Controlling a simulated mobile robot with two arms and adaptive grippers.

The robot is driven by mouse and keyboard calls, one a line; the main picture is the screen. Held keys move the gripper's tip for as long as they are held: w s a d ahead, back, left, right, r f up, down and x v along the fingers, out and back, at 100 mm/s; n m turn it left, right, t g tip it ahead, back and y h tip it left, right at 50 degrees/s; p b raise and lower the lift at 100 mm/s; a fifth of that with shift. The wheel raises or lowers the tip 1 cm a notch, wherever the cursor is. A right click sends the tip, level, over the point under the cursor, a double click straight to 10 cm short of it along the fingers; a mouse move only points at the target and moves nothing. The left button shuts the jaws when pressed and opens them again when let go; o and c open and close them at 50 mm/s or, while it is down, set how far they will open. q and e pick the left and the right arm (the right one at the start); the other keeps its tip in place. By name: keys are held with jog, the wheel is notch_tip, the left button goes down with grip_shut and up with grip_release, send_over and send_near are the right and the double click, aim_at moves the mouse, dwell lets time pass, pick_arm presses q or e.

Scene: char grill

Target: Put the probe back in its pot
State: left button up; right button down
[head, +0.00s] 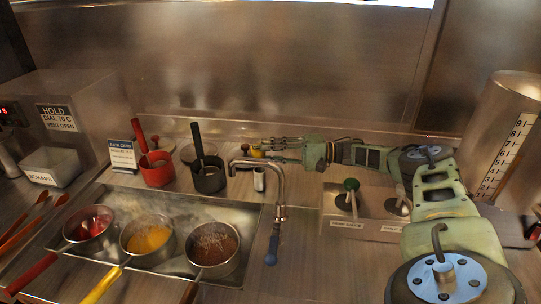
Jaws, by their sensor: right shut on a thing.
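My right gripper (258,147) reaches in from the right along the back of the counter, its fingers pointing left. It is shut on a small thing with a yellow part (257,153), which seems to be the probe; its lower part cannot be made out. A small pale cylindrical pot (259,181) stands just below the gripper in the picture, behind the curved metal spout. I cannot tell whether the probe's tip is above the pot or inside it. My left gripper is not in view.
A red pot (157,176) and a black pot (209,182), each with a handled tool, stand to the left. The metal spout (279,190) with a blue-ended lever (272,248) stands close in front. Several filled pans sit in the steel well (180,205).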

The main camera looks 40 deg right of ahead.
jog(key=shift+f, duration=0.45)
jog(key=shift+f, duration=0.1)
jog(key=c, duration=1.5)
grip_release()
